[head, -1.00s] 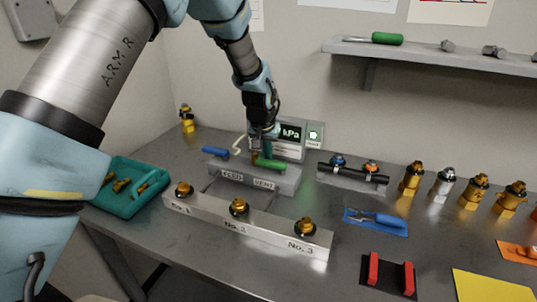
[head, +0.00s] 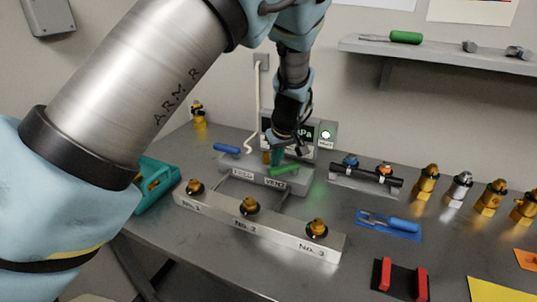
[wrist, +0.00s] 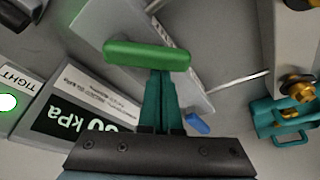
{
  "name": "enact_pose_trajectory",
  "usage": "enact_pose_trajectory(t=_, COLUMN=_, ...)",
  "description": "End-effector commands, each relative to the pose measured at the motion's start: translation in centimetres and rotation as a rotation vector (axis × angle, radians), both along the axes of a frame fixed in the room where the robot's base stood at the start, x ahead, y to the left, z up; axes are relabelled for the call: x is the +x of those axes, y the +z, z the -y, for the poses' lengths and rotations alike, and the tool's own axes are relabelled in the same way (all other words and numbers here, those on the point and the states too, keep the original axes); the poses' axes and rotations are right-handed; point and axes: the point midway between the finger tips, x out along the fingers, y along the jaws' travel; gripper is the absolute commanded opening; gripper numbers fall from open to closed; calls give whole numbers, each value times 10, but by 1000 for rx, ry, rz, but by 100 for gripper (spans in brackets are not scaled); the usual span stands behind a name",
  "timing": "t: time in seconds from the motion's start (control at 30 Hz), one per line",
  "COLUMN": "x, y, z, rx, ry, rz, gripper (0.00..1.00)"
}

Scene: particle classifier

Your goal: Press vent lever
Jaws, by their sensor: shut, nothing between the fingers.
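The vent lever has a green handle (head: 284,169) and sits on the right of the grey valve block (head: 240,176), above the VENT label. The green handle (wrist: 147,54) also lies across the fingertips in the wrist view. My gripper (head: 275,158) is shut and points down at the handle, right at its left part in the head view. In the wrist view, my closed teal fingers (wrist: 160,85) reach the handle's edge; they seem to touch it, but the contact is partly hidden. Nothing is held between them.
A blue lever (head: 227,148) is on the block's left. In front is a long rail (head: 280,234) with three brass fittings. A teal tray (head: 155,180) is left.

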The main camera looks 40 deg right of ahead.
Motion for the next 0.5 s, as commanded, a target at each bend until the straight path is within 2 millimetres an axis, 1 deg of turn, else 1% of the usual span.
enact_pose_trajectory(t=0.1, x=-10, y=1, z=0, rx=3, ry=103, rz=2, gripper=0)
enact_pose_trajectory(t=0.5, x=-29, y=1, z=-6, rx=1, ry=469, rz=1, gripper=0)
